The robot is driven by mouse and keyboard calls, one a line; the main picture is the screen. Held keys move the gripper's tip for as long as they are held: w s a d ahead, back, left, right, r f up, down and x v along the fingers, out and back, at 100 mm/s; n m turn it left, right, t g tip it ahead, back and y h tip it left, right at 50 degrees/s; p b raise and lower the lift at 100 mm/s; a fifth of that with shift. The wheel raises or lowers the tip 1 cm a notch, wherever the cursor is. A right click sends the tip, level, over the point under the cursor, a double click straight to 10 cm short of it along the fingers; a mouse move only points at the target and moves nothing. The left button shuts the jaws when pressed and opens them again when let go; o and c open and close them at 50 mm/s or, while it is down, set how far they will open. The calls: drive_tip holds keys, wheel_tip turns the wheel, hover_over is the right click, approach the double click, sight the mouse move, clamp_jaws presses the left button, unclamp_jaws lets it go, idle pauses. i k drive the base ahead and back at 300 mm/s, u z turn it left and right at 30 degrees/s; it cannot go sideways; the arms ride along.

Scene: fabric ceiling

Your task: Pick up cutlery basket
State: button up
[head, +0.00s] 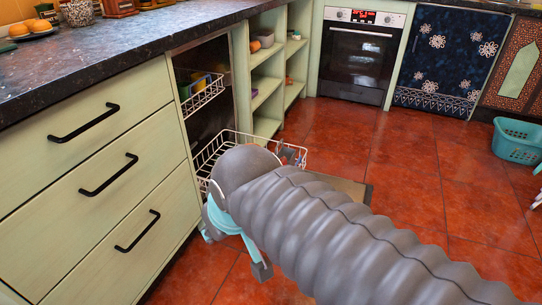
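The cutlery basket cannot be made out for sure. Small coloured items (289,155) show in the lower dishwasher rack (213,150), just past my arm, and may be in it. My grey ribbed arm covers much of that rack. My gripper (235,256), with teal parts, points down over the floor in front of the rack. Its two fingers look spread apart with nothing visible between them. The gripper is nearer to me than the coloured items.
The open dishwasher (212,110) has an upper rack (203,97) with coloured items. Its lowered door (352,188) lies to the right behind my arm. Drawers (95,180) stand at left. A teal laundry basket (518,141) sits at right. Red floor is clear beyond.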

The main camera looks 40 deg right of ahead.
sight(290, 154)
drive_tip(key=z, duration=0.55)
drive_tip(key=i, duration=0.9)
drive_tip(key=z, duration=0.85)
